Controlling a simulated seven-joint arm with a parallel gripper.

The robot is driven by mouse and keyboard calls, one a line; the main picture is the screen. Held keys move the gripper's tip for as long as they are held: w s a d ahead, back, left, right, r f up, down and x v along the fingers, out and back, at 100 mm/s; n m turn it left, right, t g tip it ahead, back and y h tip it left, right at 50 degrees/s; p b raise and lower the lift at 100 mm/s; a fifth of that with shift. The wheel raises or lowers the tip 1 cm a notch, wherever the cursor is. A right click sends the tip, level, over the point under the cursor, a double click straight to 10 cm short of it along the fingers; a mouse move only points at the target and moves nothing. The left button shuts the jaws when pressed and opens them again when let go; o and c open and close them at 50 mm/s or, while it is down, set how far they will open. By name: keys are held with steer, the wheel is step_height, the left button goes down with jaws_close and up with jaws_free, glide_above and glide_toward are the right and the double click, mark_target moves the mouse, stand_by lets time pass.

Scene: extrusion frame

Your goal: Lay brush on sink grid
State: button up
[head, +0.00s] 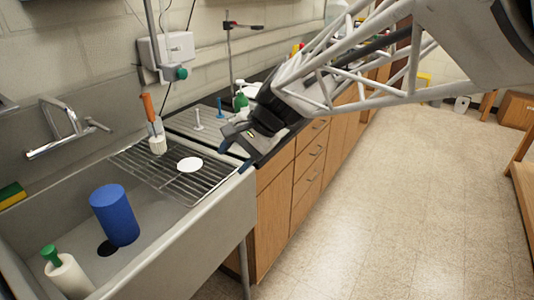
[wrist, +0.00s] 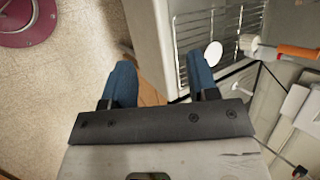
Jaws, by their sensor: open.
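The brush has an orange handle (head: 148,107) and a white head (head: 157,145). In the head view it stands roughly upright, head down, at the back edge of the sink grid; whether it leans on or hangs from something I cannot tell. It also shows at the right of the wrist view (wrist: 298,52). The wire sink grid (head: 205,183) spans the far end of the sink, with a flat white disc (head: 190,165) on it. My gripper (head: 236,158) is open and empty at the sink's front right corner, apart from the brush. Its blue fingers flank a gap (wrist: 160,84).
A blue cylinder (head: 114,215) and a white bottle with a green top (head: 68,275) stand in the sink. A faucet (head: 65,130) is on the wall behind. A ribbed drainboard (head: 190,121) with small upright pegs lies beyond the grid. Open floor (head: 400,190) lies right.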

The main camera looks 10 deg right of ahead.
steer(key=s+d+f+n+h, duration=0.2)
steer(key=s+d, duration=0.4)
steer(key=s, duration=0.3)
steer(key=s+d+f+n+t+h, duration=0.1)
steer(key=s+d+n+h, duration=0.4)
steer(key=s, duration=0.5)
steer(key=shift+s+d+f, duration=0.2)
steer(key=shift+d+f, duration=0.4)
steer(key=shift+d, duration=0.4)
